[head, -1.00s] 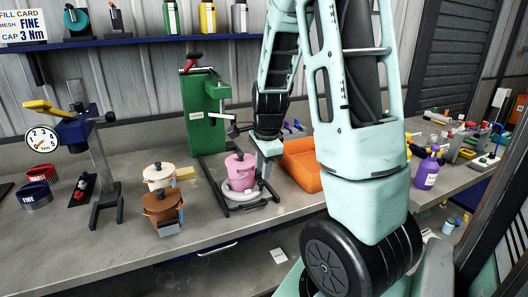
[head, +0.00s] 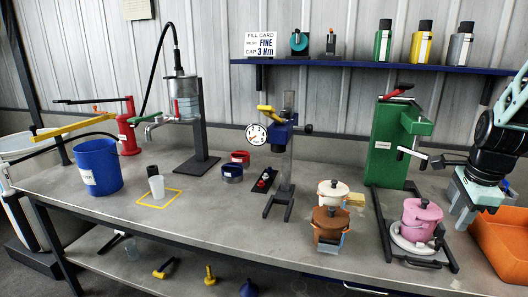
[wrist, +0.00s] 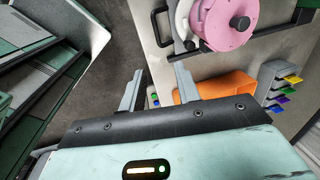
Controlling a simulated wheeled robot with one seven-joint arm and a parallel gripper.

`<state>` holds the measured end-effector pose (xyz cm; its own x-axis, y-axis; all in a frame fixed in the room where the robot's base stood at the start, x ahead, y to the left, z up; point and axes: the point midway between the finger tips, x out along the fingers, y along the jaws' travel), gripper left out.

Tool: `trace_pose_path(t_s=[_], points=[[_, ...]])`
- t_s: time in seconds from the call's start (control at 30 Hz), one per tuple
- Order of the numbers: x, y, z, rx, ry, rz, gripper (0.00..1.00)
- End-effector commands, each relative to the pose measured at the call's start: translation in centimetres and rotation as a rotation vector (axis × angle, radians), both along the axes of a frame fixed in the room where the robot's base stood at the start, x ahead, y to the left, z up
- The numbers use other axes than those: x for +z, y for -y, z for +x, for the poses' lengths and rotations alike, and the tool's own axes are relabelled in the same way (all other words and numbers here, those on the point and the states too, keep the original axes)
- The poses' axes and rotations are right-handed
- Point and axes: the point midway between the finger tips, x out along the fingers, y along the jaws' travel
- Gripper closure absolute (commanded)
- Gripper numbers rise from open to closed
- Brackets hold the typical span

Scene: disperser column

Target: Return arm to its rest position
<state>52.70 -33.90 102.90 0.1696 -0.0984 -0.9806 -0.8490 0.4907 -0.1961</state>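My gripper (head: 466,205) is at the right edge of the head view, over the bench beside the green stand and the pink pot. In the wrist view my gripper (wrist: 158,92) shows two grey fingers standing well apart with nothing between them. The pink lidded pot (head: 421,218) sits on a white ring in the dark frame of the green stand (head: 390,150). The pot also shows at the top of the wrist view (wrist: 226,22), apart from the fingers. Most of my arm is outside the head view.
An orange bin (head: 500,243) lies just right of my gripper. A cream pot (head: 332,192) and a brown pot (head: 329,226) stand left of the pink pot. A blue shelf (head: 350,67) runs along the wall.

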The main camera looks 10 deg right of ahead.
Motion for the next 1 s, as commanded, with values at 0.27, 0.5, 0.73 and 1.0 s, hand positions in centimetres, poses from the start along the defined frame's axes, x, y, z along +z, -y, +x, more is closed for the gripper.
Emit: trace_pose_path(t_s=[0.27,0.5,0.73,1.0], points=[[0.1,-11.3,2.6,0.570,-0.031,-0.005,0.67],[0.2,-28.4,-1.0,1.557,-0.069,-0.061,0.67],[0.0,-38.0,-9.8,2.412,-0.098,-0.149,0.67],[-0.3,-40.2,-13.9,2.759,-0.112,-0.197,0.67]])
